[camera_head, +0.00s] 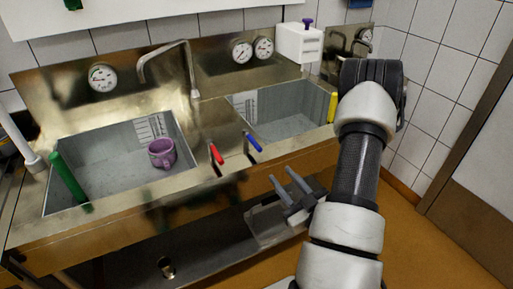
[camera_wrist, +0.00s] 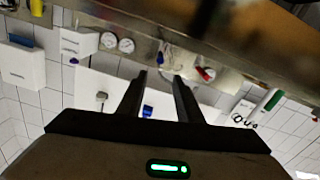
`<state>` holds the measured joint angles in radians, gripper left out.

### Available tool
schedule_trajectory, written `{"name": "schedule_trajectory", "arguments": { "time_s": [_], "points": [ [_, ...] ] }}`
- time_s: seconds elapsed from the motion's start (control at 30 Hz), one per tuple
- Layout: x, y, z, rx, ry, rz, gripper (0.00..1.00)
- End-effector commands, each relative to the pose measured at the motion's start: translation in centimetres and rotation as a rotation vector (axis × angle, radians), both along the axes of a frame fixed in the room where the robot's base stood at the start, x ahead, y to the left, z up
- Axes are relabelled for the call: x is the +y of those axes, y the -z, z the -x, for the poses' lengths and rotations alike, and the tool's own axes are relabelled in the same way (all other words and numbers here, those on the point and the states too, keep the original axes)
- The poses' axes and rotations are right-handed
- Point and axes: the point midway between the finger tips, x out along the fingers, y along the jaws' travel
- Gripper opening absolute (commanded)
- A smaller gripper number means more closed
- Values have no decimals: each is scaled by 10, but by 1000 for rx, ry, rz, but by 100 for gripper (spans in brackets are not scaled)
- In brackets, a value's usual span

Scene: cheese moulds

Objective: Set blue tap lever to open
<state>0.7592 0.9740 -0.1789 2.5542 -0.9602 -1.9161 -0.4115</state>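The blue tap lever (camera_head: 252,141) stands on the steel counter's front strip, tilted, between the two basins. The red tap lever (camera_head: 215,153) stands to its left. My gripper (camera_head: 281,173) is in front of the counter edge, a little below and right of the blue lever and apart from it. Its two fingers are spread with nothing between them. In the wrist view, which is upside down, the open fingers of my gripper (camera_wrist: 160,78) point towards the counter, and the red lever (camera_wrist: 206,74) shows to their right.
The left basin (camera_head: 105,150) holds a purple mug (camera_head: 161,152) and has a green handle (camera_head: 70,182) at its front left. A curved spout (camera_head: 165,60) rises behind. The right basin (camera_head: 285,108) has a yellow handle (camera_head: 332,107). A lower shelf (camera_head: 215,240) lies under the counter.

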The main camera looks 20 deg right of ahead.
Motion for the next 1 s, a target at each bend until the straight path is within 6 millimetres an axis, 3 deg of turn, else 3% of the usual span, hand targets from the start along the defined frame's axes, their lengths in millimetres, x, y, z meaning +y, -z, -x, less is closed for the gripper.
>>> {"name": "schedule_trajectory", "arguments": {
  "time_s": [0.23, 0.37, 0.43, 0.97, 1.0],
  "points": [
    [2, 5, -29, -8, -4, 7, 32],
    [4, -2, -58, -4, -6, 5, 32],
    [2, 8, -62, -4, -5, 8, 32],
    [4, 6, -85, -6, 0, 7, 32],
    [5, -1, -97, -2, -5, 4, 32]
  ]
}}
